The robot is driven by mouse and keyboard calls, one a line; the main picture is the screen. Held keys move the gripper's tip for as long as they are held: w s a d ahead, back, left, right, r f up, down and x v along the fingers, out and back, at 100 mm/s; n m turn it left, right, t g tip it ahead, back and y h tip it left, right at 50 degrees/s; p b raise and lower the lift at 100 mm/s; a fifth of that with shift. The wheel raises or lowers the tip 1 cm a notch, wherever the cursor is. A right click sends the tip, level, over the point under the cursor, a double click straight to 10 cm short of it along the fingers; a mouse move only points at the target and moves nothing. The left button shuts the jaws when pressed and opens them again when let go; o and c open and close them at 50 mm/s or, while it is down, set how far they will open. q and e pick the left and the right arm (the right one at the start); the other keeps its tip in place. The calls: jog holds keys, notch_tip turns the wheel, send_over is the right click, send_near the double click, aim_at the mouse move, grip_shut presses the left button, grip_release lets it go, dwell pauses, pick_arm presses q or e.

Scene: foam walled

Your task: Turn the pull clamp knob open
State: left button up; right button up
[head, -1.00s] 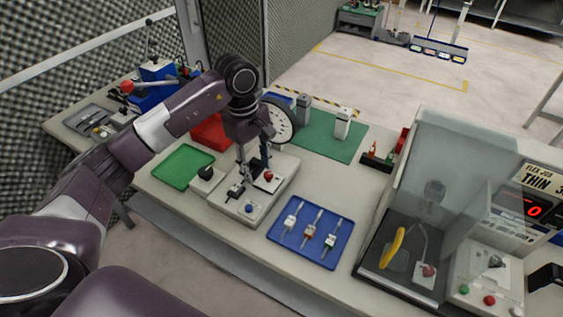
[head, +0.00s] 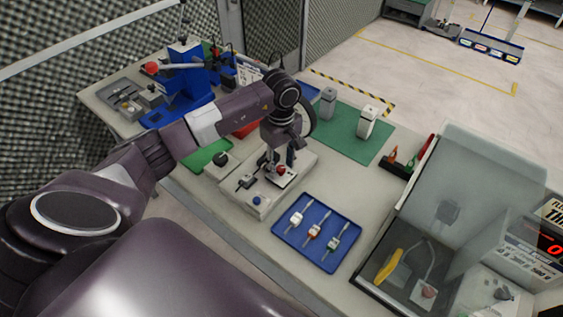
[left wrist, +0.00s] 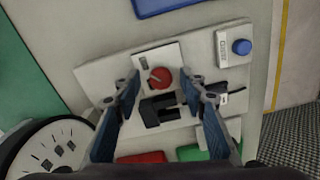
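The red round knob (left wrist: 160,77) with a dark pointer bar sits on a white plate on the light grey fixture box (left wrist: 101,75); it also shows in the head view (head: 281,170). A black clamp block (left wrist: 152,117) lies beside the plate. My left gripper (left wrist: 158,84) is open above the fixture, with its blue-grey fingers on either side of the knob in the left wrist view. Gaps show between both fingers and the knob; the remaining height is hard to judge. In the head view my left gripper (head: 279,164) partly hides the fixture. My right gripper is not seen.
A blue button (left wrist: 242,47) is on the fixture. A blue tray (head: 287,238) with small tools lies in front of it. A green mat (head: 350,146) and a clear-covered case (head: 450,180) are to the right.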

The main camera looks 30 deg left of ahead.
pick_arm(q)
jog(key=shift+s, duration=0.1)
grip_shut()
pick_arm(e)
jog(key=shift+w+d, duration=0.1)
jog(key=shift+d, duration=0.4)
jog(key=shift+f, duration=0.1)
